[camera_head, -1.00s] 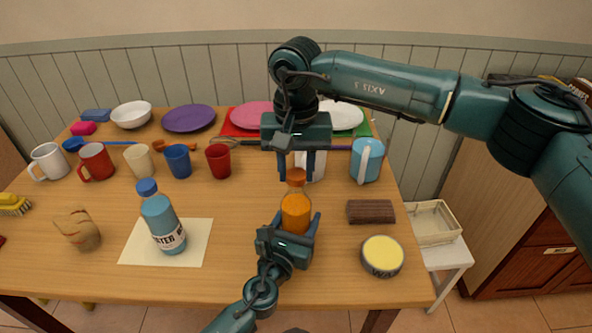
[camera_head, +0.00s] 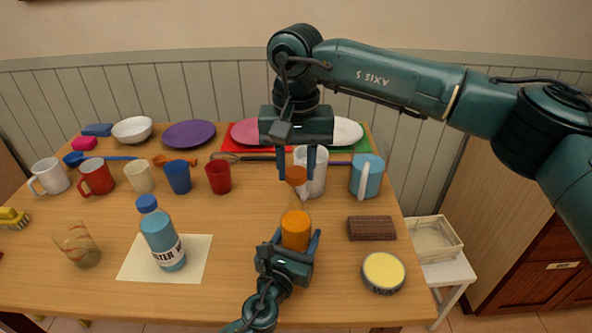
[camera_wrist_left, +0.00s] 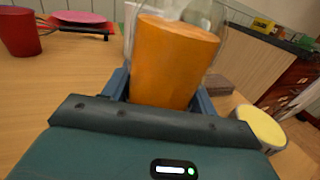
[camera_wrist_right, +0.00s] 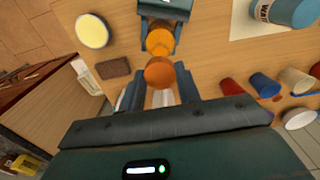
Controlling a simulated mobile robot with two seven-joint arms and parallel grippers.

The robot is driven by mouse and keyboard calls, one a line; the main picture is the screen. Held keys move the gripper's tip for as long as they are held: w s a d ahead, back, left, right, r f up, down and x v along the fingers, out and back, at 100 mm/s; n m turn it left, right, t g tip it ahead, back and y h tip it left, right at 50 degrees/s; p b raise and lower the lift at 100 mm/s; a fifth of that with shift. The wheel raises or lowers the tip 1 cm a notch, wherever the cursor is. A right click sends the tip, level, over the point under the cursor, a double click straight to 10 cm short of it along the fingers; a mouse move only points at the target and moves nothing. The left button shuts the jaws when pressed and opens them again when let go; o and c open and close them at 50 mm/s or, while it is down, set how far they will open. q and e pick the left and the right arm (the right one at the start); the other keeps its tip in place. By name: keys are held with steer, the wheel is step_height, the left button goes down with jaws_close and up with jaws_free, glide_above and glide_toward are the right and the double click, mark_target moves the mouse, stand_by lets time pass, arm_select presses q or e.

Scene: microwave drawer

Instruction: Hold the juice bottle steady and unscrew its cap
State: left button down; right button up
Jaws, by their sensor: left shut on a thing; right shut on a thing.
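The juice bottle (camera_head: 296,232), clear with orange juice, stands upright on the table's right half. My left gripper (camera_head: 297,238) is shut around its body from the near side. The left wrist view shows the juice (camera_wrist_left: 174,62) between the fingers, with clear bottle wall above. My right gripper (camera_head: 296,174) points straight down above the bottle, shut on the orange-brown cap (camera_head: 296,176). The cap appears lifted off, above the bottle's clear neck. In the right wrist view the cap (camera_wrist_right: 159,73) sits between the fingers, beside the bottle top (camera_wrist_right: 160,41).
A white pitcher (camera_head: 317,172) stands close behind the cap, with a blue pitcher (camera_head: 366,178) to its right. A brown block (camera_head: 371,228) and a yellow-topped tin (camera_head: 383,272) lie right of the bottle. A water bottle (camera_head: 162,238) stands left on a paper sheet (camera_head: 200,258).

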arm_select(q)
steer(key=shift+c, duration=1.9)
jaws_free()
